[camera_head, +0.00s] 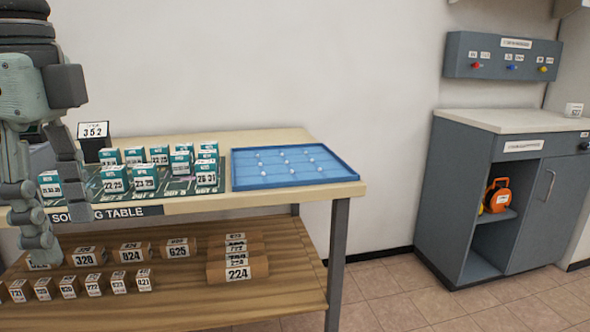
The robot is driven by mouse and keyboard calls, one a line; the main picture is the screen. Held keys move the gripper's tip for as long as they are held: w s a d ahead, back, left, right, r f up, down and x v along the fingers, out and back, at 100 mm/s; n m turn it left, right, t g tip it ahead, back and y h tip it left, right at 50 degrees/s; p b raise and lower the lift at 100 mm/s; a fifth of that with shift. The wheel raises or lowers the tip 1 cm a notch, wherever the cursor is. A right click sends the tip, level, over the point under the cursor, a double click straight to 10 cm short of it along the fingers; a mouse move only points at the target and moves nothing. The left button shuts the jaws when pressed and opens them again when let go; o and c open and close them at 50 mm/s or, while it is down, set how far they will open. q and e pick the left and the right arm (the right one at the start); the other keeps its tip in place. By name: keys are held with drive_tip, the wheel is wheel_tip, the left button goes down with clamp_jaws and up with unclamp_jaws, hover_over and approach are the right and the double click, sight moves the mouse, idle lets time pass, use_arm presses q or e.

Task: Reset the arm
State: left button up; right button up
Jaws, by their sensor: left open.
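My left gripper (58,222) hangs down at the left edge in the head view, its fingers apart and in front of the sorting table (270,203). It is open, and I see nothing held between the fingers. It hides part of the table's left end and some of the lower shelf. My right gripper is not in view.
Numbered teal-and-white boxes (145,177) stand on the table beside a blue tray (290,183) with small pale items. A dark box (94,138) marked 352 stands behind. A grey cabinet (435,190) stands right, with free floor between.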

use_arm(q)
drive_tip(key=w+d+f+m+t+h, duration=0.2)
drive_tip(key=w+d+t+h, duration=0.15)
drive_tip(key=w+h, duration=0.45)
drive_tip(key=w+a+n+t+h, duration=0.2)
drive_tip(key=w+a+t+h, duration=0.3)
drive_tip(key=w+t, duration=0.25)
drive_tip(key=w+a+f+n+t+y, duration=0.4)
drive_tip(key=a+f+n+t+y, duration=0.3)
drive_tip(key=a+f+n+y, duration=0.75)
drive_tip(key=s+a+f+g+y, duration=0.1)
drive_tip(key=s+f+g, duration=0.35)
drive_tip(key=f, duration=0.85)
drive_tip(key=s+a+f+g+y, duration=0.1)
drive_tip(key=s+f+g+y, duration=0.3)
drive_tip(key=f, duration=0.9)
drive_tip(key=s+d+f+g+h, duration=0.5)
drive_tip(key=s+d+f+g, duration=0.1)
drive_tip(key=s+d+f, duration=0.8)
drive_tip(key=shift+s+f+m+p, duration=0.3)
drive_tip(key=shift+s+m, duration=0.05)
drive_tip(key=shift+s, duration=0.75)
